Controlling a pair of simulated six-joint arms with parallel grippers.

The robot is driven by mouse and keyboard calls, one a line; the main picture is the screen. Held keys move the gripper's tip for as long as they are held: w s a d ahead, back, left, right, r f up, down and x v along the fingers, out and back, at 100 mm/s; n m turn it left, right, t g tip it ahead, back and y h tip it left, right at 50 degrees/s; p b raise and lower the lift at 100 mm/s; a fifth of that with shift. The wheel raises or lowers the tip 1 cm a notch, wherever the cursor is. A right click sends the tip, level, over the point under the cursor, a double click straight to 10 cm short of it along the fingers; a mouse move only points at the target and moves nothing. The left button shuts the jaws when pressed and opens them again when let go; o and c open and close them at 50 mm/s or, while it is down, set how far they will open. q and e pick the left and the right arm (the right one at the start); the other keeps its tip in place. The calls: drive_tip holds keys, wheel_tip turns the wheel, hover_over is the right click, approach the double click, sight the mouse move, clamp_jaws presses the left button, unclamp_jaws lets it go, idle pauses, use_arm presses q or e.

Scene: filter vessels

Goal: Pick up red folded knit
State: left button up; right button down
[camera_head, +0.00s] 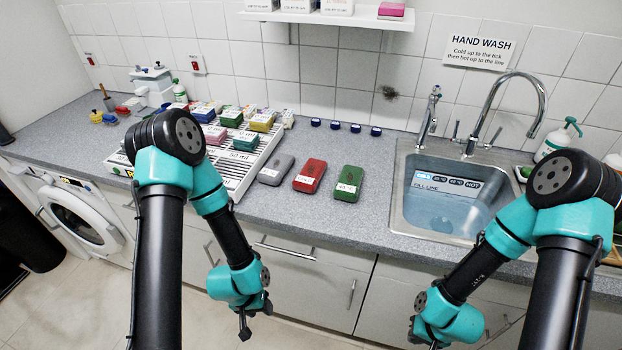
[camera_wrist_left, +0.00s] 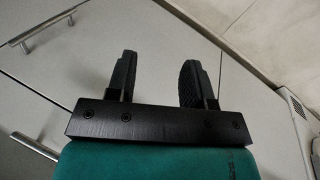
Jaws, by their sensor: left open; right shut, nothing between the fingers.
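The red folded knit (camera_head: 310,175) lies on the grey counter, with a white label on it. A grey folded piece (camera_head: 275,169) lies to its left and a green one (camera_head: 348,183) to its right, each apart from it. My left gripper (camera_head: 244,328) hangs low in front of the cabinet doors, below the counter edge and away from the knit. In the left wrist view its two fingers (camera_wrist_left: 160,75) are apart with nothing between them. My right gripper (camera_head: 434,346) is low in front of the cabinets at the bottom edge, its fingertips barely in view.
A white rack (camera_head: 236,172) with several labelled coloured pieces stands left of the knits. A water-filled sink (camera_head: 440,205) with taps is on the right. Several blue caps (camera_head: 335,125) line the wall. The counter in front of the knits is clear.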

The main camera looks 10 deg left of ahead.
idle(0.4)
use_arm(q)
drive_tip(key=o, duration=1)
